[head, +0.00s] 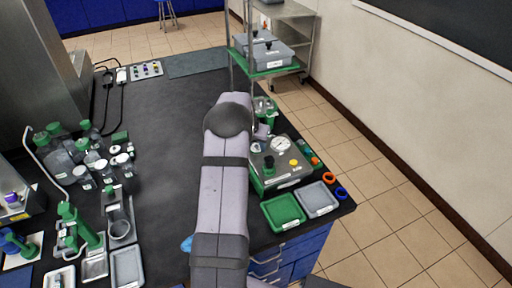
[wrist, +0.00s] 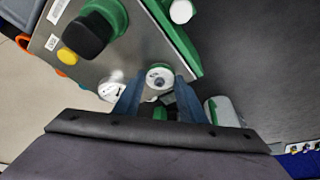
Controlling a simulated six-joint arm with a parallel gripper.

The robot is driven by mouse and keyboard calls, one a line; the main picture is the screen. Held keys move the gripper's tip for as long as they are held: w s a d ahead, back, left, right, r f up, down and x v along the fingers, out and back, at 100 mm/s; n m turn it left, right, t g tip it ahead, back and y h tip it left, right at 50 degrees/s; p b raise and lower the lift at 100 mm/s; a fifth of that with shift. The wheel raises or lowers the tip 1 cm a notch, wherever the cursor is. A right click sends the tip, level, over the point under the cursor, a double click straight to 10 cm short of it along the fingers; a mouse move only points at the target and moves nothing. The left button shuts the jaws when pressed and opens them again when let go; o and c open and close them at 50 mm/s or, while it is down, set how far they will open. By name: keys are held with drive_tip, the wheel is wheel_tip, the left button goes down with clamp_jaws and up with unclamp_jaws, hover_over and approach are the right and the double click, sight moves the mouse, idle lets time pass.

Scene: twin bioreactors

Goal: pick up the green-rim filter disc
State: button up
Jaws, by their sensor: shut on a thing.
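A round white disc (wrist: 159,77) with a small printed mark sits between the two fingers of my gripper (wrist: 158,92) in the wrist view. The fingers are shut on it. In the head view my gripper (head: 262,130) is partly hidden by my arm, at the back left of the same unit (head: 283,179). I cannot tell whether the disc is clear of what is below it.
The unit carries a black knob (head: 269,162), a yellow knob (head: 293,162) and a gauge (head: 281,144). A green tray (head: 283,212) and a grey tray (head: 317,199) lie in front, with coloured rings (head: 341,192) at the right edge.

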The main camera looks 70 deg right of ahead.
sight(256, 149)
wheel_tip(256, 149, up, 10)
drive_tip(key=b, duration=0.3)
drive_tip(key=shift+r, duration=0.2)
drive_tip(key=shift+r+p, duration=1.2)
drive_tip(key=shift+r, duration=0.15)
drive_tip(key=shift+f, duration=0.1)
